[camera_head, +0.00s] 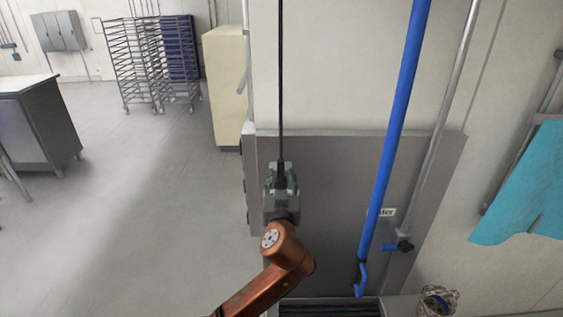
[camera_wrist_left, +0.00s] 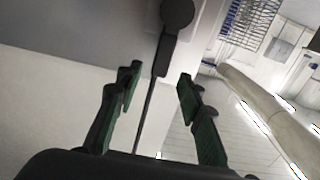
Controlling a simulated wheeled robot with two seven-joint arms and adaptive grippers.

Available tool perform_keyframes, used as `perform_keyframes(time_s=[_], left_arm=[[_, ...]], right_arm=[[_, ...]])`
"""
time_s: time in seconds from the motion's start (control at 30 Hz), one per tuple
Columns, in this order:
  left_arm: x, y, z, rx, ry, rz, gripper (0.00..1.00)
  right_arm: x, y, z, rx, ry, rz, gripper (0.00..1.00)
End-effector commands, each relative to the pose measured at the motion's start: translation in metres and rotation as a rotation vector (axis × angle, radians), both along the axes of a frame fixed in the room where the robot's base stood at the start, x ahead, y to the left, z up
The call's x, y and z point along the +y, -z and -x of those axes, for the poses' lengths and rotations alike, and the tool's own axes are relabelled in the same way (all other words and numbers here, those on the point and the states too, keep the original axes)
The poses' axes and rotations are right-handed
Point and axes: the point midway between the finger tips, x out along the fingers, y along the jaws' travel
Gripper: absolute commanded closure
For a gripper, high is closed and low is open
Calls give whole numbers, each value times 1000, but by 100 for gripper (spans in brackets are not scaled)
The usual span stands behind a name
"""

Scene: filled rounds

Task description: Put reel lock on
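A thin dark cord (camera_head: 281,80) hangs straight down from above the head view to my left gripper (camera_head: 281,177). In the left wrist view the cord (camera_wrist_left: 149,108) runs between the two green fingers of the gripper (camera_wrist_left: 156,85). The fingers stand apart, with a gap on both sides of the cord. At the cord's far end a dark round part (camera_wrist_left: 177,12) with a narrow dark neck (camera_wrist_left: 163,55) shows; I cannot tell whether it is the reel or its lock. My right gripper is not in view.
A blue pole or hose (camera_head: 392,130) with a hooked lower end hangs to the right of the gripper, before a grey wall panel (camera_head: 330,220). A dark grate (camera_head: 330,309) lies below. Wire racks (camera_head: 140,65) and a steel table (camera_head: 38,125) stand left; the floor between is clear.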

Motion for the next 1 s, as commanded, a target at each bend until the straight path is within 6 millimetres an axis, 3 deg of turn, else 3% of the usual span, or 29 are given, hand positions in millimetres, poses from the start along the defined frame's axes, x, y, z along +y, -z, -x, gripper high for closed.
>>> perform_keyframes(time_s=[0.2,0.43,0.8,1.0], left_arm=[[2,-3,-36,0,-3,-5,65],[1,-1,-62,1,-1,-4,65],[0,1,-68,1,1,-1,66],[0,1,-67,1,1,-1,80]], right_arm=[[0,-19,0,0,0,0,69],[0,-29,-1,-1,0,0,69],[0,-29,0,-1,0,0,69],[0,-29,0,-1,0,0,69]])
